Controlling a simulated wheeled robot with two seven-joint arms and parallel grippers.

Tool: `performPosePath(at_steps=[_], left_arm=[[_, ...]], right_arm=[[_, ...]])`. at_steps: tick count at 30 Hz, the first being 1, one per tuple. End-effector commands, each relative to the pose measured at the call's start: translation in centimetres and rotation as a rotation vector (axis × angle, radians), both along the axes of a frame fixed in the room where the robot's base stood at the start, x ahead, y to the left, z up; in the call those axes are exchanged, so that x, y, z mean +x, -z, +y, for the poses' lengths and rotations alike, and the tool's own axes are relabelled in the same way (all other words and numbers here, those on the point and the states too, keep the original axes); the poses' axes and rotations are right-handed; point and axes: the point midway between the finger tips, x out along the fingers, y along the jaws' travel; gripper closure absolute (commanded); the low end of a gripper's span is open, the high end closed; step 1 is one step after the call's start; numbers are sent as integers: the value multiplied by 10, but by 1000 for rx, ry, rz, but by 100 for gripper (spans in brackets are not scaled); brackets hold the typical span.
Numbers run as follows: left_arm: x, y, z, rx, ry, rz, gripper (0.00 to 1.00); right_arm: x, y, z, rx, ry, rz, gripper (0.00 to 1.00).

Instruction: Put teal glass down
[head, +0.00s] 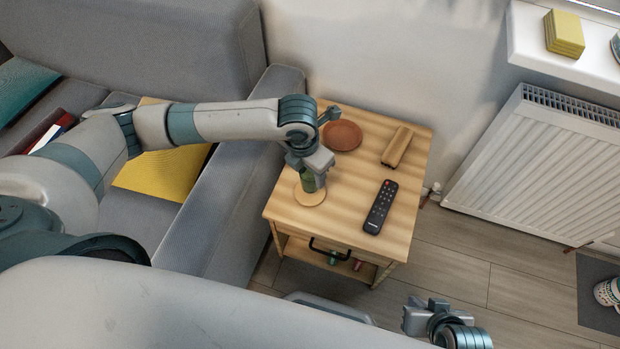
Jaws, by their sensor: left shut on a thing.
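The teal glass (308,183) is green in the picture and mostly hidden under my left gripper (313,172). The gripper is shut on it from above. The glass is over a round light-wood coaster (312,199) near the left front edge of the small wooden side table (345,192). I cannot tell whether its base touches the coaster. My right gripper (424,315) is low at the bottom of the view, in front of the table and away from it. Its fingers are too unclear to tell open from shut.
On the table are a brown round plate (343,135), a tan wooden block (397,146) and a black remote (380,207). A grey sofa (226,180) stands close on the left, a white radiator (545,160) on the right. The table's middle is clear.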

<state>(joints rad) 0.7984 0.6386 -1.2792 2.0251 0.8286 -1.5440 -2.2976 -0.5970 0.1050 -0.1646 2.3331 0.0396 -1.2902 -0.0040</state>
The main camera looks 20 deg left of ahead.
Motion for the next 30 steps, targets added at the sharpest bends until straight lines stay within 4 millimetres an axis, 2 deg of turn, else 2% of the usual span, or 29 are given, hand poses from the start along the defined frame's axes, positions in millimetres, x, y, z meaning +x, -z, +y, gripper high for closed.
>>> performPosePath(at_steps=[4, 14, 17, 24, 30], left_arm=[[9, 6, 4, -1, 0, 0, 82], [9, 6, 4, -1, 0, 0, 82], [9, 12, 4, 0, 0, 1, 82], [8, 41, 4, 0, 0, 1, 82], [9, 46, 4, 0, 1, -1, 82]], right_arm=[[-3, -1, 4, 10, -4, -9, 100], [-4, -1, 4, 9, -8, -7, 100], [-3, 0, 4, 10, -7, -10, 100], [4, 1, 7, 22, -8, -36, 100], [6, -1, 11, 30, -12, -52, 100]])
